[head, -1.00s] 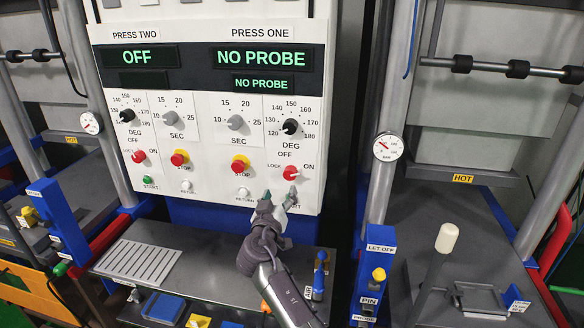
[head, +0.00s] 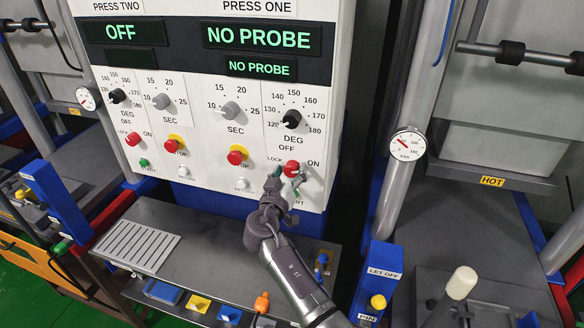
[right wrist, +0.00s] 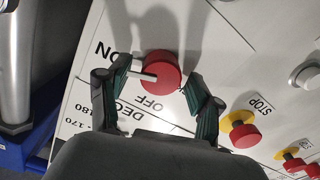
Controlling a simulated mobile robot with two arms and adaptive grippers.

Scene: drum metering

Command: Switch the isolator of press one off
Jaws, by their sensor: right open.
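The isolator of press one is a red round knob (head: 291,168) with a white pointer mark, low on the right of the white control panel. In the right wrist view the knob (right wrist: 163,70) shows its white mark turned toward the ON label side; the OFF label lies below the knob there. My right gripper (head: 287,179) is at the knob, open. In the right wrist view its two dark green fingers (right wrist: 158,82) stand on either side of the knob, with gaps visible to it. My left gripper is not in view.
A red stop button on a yellow base (head: 237,155) sits left of the knob, and a dial (head: 291,120) above it. The press one display (head: 262,38) reads NO PROBE. A grey shelf (head: 215,250) lies below the panel. A blue post (head: 376,280) stands at right.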

